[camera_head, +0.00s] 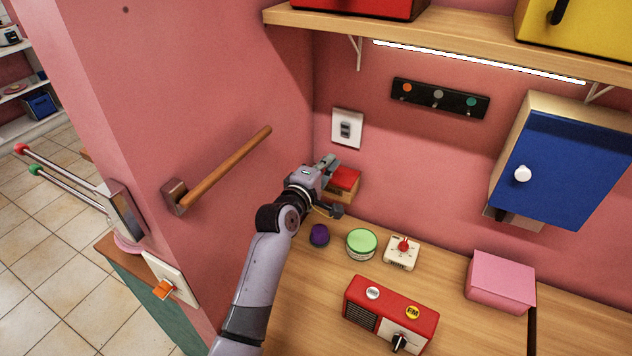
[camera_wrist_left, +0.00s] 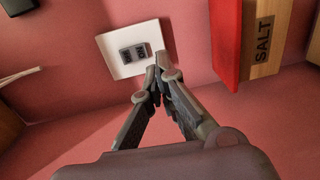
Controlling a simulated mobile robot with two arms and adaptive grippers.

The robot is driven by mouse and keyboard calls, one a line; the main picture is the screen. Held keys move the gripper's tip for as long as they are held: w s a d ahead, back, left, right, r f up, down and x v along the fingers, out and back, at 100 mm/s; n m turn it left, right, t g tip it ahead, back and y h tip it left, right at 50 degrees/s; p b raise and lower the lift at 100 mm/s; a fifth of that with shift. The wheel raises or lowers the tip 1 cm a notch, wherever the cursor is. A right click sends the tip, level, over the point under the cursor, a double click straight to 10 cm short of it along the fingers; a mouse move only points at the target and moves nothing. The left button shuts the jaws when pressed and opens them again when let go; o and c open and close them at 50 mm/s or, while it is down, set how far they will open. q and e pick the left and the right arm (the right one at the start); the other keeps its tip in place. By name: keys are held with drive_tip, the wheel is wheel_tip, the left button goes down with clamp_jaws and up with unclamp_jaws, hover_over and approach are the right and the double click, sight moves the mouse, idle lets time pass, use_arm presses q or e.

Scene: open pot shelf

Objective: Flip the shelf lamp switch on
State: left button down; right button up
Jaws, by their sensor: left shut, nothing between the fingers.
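The plate also shows in the wrist view (camera_wrist_left: 112,67), where the rocker is tilted in the picture. My left gripper (camera_head: 331,163) is shut and empty, just below the plate. In the wrist view my left gripper's fingertips (camera_wrist_left: 157,70) overlap the plate's lower right edge; I cannot tell whether they touch it. A lamp strip (camera_head: 480,62) under the wooden shelf looks bright white. My right gripper is not in view.
A salt box with a red lid (camera_head: 344,179) is close beside my left gripper. A wooden rail (camera_head: 226,167) sticks out on the left.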

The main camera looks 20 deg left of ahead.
use_arm(q)
drive_tip(key=b+v, duration=0.1)
drive_tip(key=v, duration=0.5)
drive_tip(key=shift+s+f, duration=0.15)
drive_tip(key=shift+f, duration=0.25)
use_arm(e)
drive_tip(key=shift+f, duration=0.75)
use_arm(q)
drive_tip(key=shift+a, duration=0.15)
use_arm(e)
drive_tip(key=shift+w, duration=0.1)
use_arm(q)
drive_tip(key=shift+f, duration=0.15)
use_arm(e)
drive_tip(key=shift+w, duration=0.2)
